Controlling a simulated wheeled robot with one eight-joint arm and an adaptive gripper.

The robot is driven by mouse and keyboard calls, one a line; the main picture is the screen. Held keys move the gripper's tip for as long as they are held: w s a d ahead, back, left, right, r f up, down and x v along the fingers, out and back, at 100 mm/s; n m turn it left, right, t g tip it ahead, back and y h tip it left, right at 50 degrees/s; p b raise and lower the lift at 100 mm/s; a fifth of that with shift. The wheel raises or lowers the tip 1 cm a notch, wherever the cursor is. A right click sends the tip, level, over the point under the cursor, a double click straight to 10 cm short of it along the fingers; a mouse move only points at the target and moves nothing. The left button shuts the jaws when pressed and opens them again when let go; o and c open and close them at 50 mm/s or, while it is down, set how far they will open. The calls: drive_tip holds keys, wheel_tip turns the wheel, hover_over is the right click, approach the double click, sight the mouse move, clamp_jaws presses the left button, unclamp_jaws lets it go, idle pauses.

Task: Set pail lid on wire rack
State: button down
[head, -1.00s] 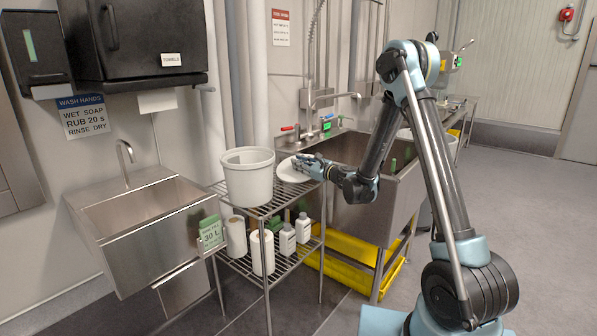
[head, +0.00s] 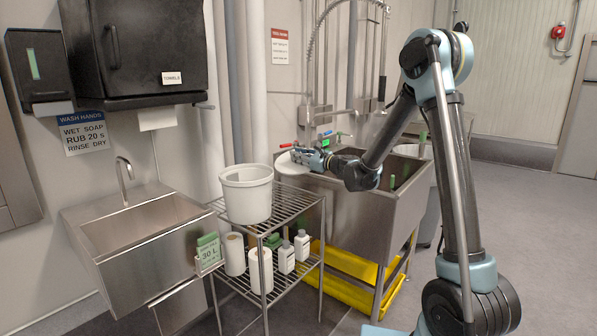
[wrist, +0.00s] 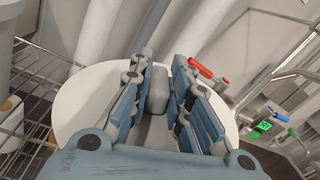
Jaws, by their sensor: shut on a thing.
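The pail lid (head: 290,164) is a white round disc in the head view. My gripper (head: 306,157) is shut on it from the right. In the wrist view the white lid (wrist: 75,110) spreads out below my gripper fingers (wrist: 155,90), and a grey knob-like part (wrist: 157,88) sits between them. The wire rack (head: 289,202) stands below and in front of the lid; the right part of its upper shelf is bare. The lid appears held above the rack, clear of the shelf; its exact height and depth are hard to tell.
A white pail (head: 246,196) stands on the rack's upper shelf, left of the lid. White rolls (head: 260,270) and bottles (head: 286,256) stand on the lower shelf. A steel sink (head: 365,205) with faucets is right behind; a hand basin (head: 140,225) is left.

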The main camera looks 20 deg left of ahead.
wheel_tip(320, 180, up, 6)
drive_tip(key=shift+r, duration=0.15)
drive_tip(key=shift+a+r, duration=0.2)
drive_tip(key=s+a+f+m+g, duration=0.1)
drive_tip(key=s+a+f+m, duration=0.15)
drive_tip(key=a, duration=0.75)
hover_over(274, 193)
drive_tip(key=shift+g+y, duration=0.3)
wheel_tip(274, 193, down, 13)
drive_tip(key=shift+s+r, duration=0.1)
drive_tip(key=shift+r, duration=0.05)
drive_tip(key=shift+f, duration=2.3)
drive_tip(key=shift+d, duration=0.1)
drive_tip(key=shift+s+f, duration=0.15)
drive_tip(key=shift+f, duration=0.1)
